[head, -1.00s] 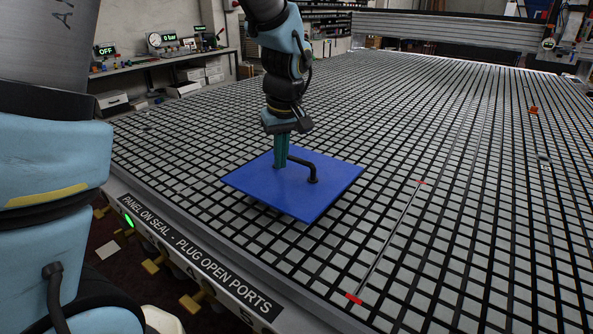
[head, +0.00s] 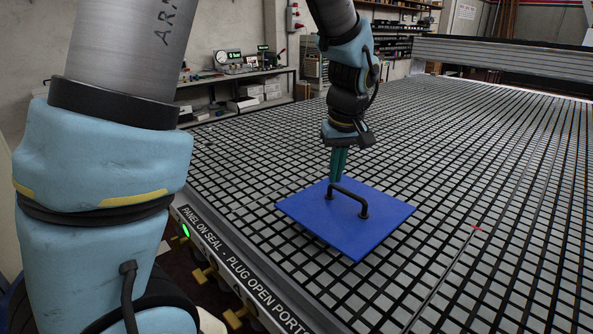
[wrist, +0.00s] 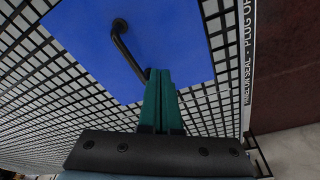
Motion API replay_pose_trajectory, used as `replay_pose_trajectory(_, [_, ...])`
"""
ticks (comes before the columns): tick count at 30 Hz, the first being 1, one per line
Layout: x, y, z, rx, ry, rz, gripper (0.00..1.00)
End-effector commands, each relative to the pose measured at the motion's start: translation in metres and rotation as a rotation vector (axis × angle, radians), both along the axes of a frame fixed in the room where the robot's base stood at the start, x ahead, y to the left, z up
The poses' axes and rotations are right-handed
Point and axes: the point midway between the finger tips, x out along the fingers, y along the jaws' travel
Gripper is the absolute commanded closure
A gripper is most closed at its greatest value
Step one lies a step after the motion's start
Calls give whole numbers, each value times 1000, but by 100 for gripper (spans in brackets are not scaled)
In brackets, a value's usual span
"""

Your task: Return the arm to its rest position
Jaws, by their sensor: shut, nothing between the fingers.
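My gripper (head: 338,164) has green fingers, shut and empty, pointing down just above the far left part of the blue panel. In the wrist view its fingers (wrist: 161,100) are together and reach over the panel's edge, beside one end of the handle. The blue panel (head: 340,222) lies flat on the grid table (head: 480,160), and it fills the upper middle of the wrist view (wrist: 190,35). Its black handle (head: 350,194) stands up from the top. My fingers overlap the handle's near end in the wrist view; I see no grip on it.
The table's front rail (head: 235,262) carries a label, a green light and several brass valves (head: 205,275). A red-tipped rod (head: 476,229) lies right of the panel. A bench with gauges (head: 228,62) stands behind at the left. The grid around the panel is mostly clear.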

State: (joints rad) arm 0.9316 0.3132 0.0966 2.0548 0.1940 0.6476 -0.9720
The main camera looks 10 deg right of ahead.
Motion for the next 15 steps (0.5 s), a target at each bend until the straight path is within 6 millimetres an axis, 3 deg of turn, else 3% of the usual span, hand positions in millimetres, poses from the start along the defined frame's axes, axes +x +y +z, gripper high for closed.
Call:
replay_pose_trajectory(2, [2, 5, 0, 1, 2, 1, 100])
replay_pose_trajectory(5, [9, 29, -1, 2, 11, 2, 100])
replay_pose_trajectory(10, [20, 112, -6, 2, 41, -11, 100])
replay_pose_trajectory(15, [9, 201, -13, -3, 60, -35, 100])
